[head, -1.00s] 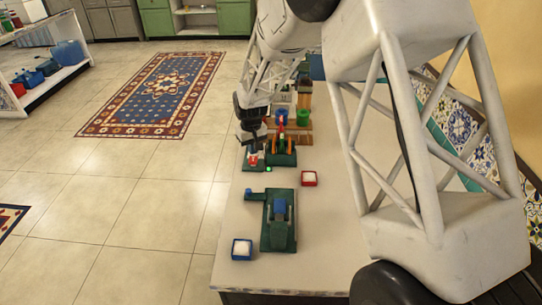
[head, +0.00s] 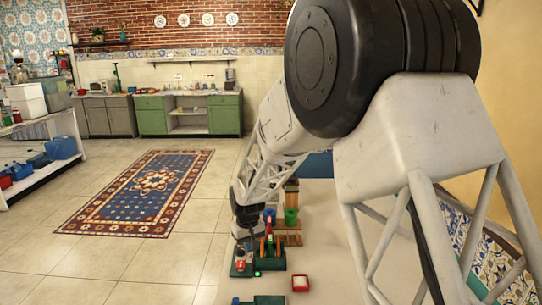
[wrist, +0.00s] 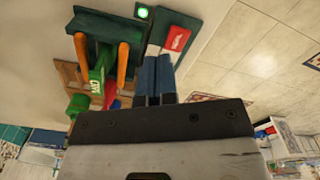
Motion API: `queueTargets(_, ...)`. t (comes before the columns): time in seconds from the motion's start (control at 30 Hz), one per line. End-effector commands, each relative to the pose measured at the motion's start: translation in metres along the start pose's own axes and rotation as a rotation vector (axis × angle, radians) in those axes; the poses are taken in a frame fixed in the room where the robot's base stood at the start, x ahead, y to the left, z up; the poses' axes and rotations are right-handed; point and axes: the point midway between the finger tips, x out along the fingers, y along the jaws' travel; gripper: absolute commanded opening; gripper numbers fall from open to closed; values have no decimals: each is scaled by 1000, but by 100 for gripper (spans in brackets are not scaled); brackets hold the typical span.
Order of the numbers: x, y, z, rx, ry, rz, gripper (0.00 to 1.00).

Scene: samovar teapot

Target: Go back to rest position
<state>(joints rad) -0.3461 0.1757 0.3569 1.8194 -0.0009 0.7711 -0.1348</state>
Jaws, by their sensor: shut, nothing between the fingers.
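My gripper (head: 241,248) hangs low over the counter at the left of the green stand with orange posts (head: 268,250). In the wrist view its two dark blue fingers (wrist: 155,72) lie side by side, shut and empty. They point at a small green base with a red and white piece (wrist: 178,38). The green stand (wrist: 95,25) is just left of the fingers, with a green lettered item (wrist: 97,88) between its orange posts. Whether the fingertips touch the base I cannot tell. My large forearm hides much of the right side in the head view.
A red dish with white contents (head: 300,284) sits right of the stand. A green cup (head: 291,216) stands on a wooden rack behind it. A second green base (head: 262,300) shows at the bottom edge. A green light (wrist: 143,12) is lit. Open floor with a rug (head: 140,195) lies left.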

Motion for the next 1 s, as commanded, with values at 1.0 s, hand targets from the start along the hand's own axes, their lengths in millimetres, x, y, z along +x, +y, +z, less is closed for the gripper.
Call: queueTargets(1.0,-172,64,232,247,104,27,0)
